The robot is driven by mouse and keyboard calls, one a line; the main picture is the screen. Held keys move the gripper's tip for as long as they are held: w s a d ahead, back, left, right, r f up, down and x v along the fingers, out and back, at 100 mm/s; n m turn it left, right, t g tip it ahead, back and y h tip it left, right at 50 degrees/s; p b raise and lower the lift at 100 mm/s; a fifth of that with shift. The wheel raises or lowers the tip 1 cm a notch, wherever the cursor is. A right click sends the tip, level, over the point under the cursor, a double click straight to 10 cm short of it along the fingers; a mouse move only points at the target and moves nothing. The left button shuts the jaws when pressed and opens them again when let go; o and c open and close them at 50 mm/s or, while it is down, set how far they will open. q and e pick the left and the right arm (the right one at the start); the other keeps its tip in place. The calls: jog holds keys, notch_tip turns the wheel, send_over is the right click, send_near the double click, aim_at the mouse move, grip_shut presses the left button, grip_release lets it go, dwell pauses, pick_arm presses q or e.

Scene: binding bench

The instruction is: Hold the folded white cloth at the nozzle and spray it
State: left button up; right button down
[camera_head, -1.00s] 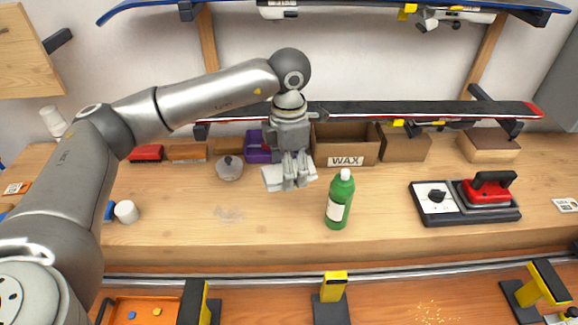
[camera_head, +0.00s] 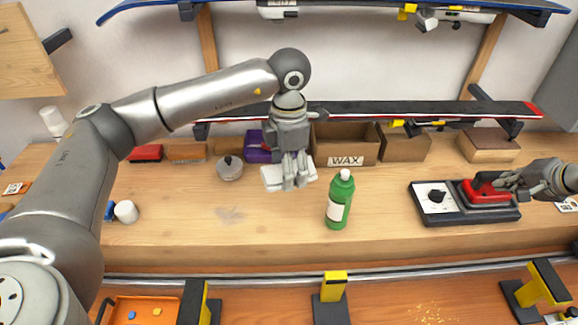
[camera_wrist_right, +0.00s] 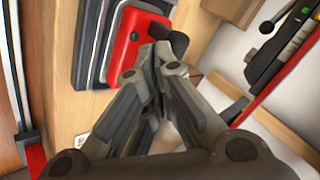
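The folded white cloth (camera_head: 269,180) is in my left gripper (camera_head: 296,184), which is shut on it and holds it above the bench, left of the bottle. The fingers hide part of the cloth. The green bottle (camera_head: 336,212) with a white top and white label stands upright on the bench, apart from the cloth. My right gripper (camera_head: 502,181) is at the right by the red iron; in the right wrist view its fingers (camera_wrist_right: 158,58) come together with nothing visible between them. I cannot tell whether they touch the iron.
The red iron (camera_head: 474,192) with a black handle sits on a dark base with a dial; it also shows in the right wrist view (camera_wrist_right: 122,38). A WAX box (camera_head: 345,160) and other boxes line the back. A ski vise (camera_head: 335,286) stands in front. Bench between bottle and iron is clear.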

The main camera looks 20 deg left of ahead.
jog(key=a+r+n+g+y, duration=0.1)
jog(key=a+r+n, duration=0.25)
jog(key=a, duration=0.45)
notch_tip(320, 180, up, 10)
jog(key=n+g+h, duration=0.1)
jog(key=n+g, duration=0.3)
jog(key=n, duration=0.9)
send_over(347, 172)
jog(key=shift+f, duration=3)
jog(key=shift+f, duration=0.1)
jog(key=shift+f, duration=0.75)
jog(key=shift+r, duration=0.45)
